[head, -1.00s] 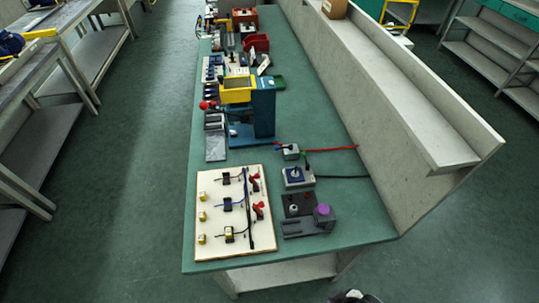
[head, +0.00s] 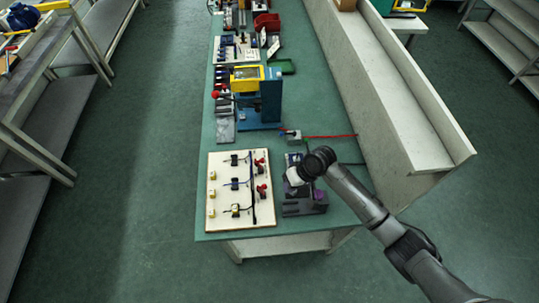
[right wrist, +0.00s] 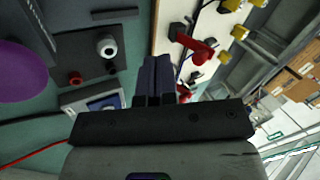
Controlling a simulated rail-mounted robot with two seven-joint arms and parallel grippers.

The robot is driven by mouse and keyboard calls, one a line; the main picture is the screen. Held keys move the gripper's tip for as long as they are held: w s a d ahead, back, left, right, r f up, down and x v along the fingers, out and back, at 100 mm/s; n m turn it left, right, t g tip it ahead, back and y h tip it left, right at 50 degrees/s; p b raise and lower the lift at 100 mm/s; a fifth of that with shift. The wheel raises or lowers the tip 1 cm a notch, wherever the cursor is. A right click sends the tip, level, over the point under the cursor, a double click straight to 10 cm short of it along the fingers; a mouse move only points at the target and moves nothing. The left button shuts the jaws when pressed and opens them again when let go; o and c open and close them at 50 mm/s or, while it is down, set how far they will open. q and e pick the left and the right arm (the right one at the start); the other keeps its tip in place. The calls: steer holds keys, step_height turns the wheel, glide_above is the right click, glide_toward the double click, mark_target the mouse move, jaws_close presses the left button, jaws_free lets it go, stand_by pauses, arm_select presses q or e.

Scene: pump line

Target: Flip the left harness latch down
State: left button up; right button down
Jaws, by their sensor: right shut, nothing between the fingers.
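The cream harness board (head: 240,212) lies on the near end of the green bench. Two red latches stand near its right edge, one farther (head: 259,163) and one nearer (head: 262,191). I cannot tell their flip positions from the head view. The right wrist view shows one red latch (right wrist: 195,43) clearly, with its arm sticking out, and another red part (right wrist: 184,93) partly behind my fingers. My right gripper (head: 291,178) is over the small devices just right of the board. Its fingers (right wrist: 154,72) are shut and empty, apart from the latches. My left gripper is out of view.
A grey fixture with a purple knob (head: 319,197) sits below my right arm; the knob is large in the wrist view (right wrist: 20,70). A blue press with a yellow frame (head: 248,78) stands behind the board. A red cable (head: 330,136) runs right.

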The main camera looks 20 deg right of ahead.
steer(key=w+d+r+m+y, duration=0.1)
steer(key=w+d+r+m, duration=0.2)
steer(key=w+d+r, duration=0.4)
steer(key=w+r, duration=0.1)
steer(key=w, duration=0.3)
steer(key=shift+d+r+t+y, duration=0.3)
steer(key=shift+r+t+y, duration=0.1)
steer(key=shift+f, duration=0.1)
steer(key=a+r+b+x, duration=0.1)
steer(key=b+x, duration=1.2)
steer(key=b, duration=0.1)
steer(key=shift+w+a, duration=0.2)
steer(key=shift+a, duration=0.2)
